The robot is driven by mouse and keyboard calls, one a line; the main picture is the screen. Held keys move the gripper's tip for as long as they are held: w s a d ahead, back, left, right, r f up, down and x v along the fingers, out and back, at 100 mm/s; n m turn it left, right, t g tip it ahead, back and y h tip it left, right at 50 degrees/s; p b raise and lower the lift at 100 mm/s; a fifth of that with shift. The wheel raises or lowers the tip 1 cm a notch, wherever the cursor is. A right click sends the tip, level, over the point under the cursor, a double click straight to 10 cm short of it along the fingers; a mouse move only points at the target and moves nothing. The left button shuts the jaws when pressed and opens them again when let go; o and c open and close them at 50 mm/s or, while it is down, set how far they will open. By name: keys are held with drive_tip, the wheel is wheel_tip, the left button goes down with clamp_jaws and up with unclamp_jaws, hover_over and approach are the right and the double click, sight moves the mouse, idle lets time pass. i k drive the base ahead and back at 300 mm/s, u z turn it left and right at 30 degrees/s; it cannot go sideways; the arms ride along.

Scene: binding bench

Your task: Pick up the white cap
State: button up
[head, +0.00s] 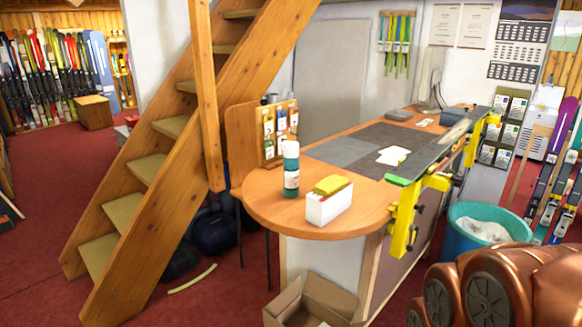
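A white cap (291,149) sits on top of a green bottle (292,182) with a white label band. The bottle stands upright on the rounded near end of the wooden bench (262,212). The cap is in plain view with nothing in front of it. My gripper is not in view, so I cannot see whether it holds anything.
A white box (329,207) with a yellow sponge-like block (332,185) stands right of the bottle. A ski or board (440,147) in yellow clamps (405,215) runs along the right. A teal bin (459,238) and cardboard box (312,301) occupy the floor.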

sight(290, 148)
drive_tip(key=z, duration=0.05)
drive_tip(key=k, duration=1.1)
drive_tip(key=u, duration=1.2)
drive_tip(key=i, duration=1.65)
drive_tip(key=u, duration=0.35)
drive_tip(key=i, duration=1.45)
drive_tip(key=z, duration=1.5)
drive_tip(key=i, duration=0.95)
drive_tip(key=z, duration=1)
